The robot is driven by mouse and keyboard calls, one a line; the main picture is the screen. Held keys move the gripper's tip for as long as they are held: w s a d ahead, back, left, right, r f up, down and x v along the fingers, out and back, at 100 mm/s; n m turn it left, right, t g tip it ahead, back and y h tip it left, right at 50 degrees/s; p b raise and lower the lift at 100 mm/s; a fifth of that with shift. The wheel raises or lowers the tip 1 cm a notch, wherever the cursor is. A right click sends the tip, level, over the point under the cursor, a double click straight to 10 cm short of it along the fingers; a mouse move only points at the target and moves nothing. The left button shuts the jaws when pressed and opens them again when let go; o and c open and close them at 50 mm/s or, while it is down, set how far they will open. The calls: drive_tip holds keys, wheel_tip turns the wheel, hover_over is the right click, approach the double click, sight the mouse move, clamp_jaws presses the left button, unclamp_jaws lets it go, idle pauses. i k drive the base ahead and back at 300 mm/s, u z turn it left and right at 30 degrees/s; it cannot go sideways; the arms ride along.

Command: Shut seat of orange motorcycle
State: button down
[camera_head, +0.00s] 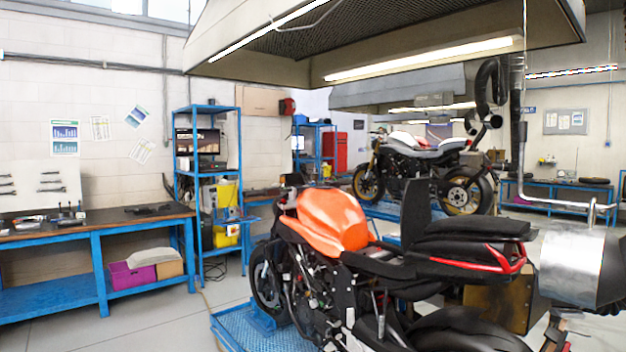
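The orange motorcycle (325,285) stands in the foreground right of centre, its front wheel toward the left. Its tank (332,219) is bright orange. Behind the tank a flat black panel (416,212) stands roughly upright; it looks like the raised seat. The dark area below and left of it, between tank and tail, appears exposed. The black tail section (468,240) with red trim lies to the right of the panel. The hinge is not clear. My gripper is not in view.
A blue platform (236,326) lies under the motorcycle. A shiny metal cylinder (578,264) stands close to its tail at right. A second motorcycle (420,165) stands behind. A blue workbench (95,235) lines the left wall. Floor (160,328) at front left is clear.

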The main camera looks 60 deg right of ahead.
sight(416, 213)
drive_tip(key=i, duration=1.2)
drive_tip(key=z, duration=3.1)
drive_tip(key=i, duration=1.65)
